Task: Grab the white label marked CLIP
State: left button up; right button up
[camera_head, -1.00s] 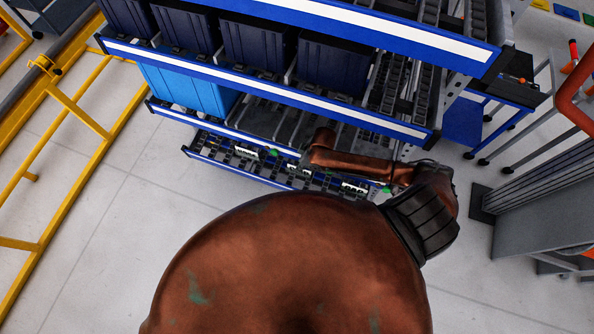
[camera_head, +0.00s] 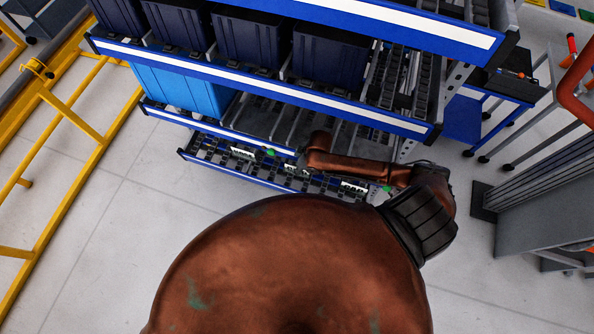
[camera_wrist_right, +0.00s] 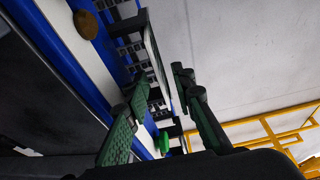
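Several small white labels with dark print stand on the front of the bottom shelf: a left one (camera_head: 243,153), a middle one (camera_head: 297,168) and a right one (camera_head: 353,187). The print is too small to tell which reads CLIP. My right arm reaches to the shelf, its gripper close to the middle label; the fingers are hard to make out from the head. In the right wrist view the right gripper (camera_wrist_right: 162,88) is open, with a thin white plate, seemingly a label (camera_wrist_right: 158,62), seen nearly edge-on between its green-padded fingers. My left gripper is not in view.
The blue-edged rack (camera_head: 250,83) rises above the labels, with dark bins (camera_head: 330,60) and a light blue bin (camera_head: 180,88). A yellow frame (camera_head: 60,190) stands at left, a grey cabinet (camera_head: 550,205) at right. The floor in front is clear.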

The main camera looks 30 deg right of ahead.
jog(key=shift+f, duration=0.1)
jog(key=shift+c, duration=0.4)
grip_shut()
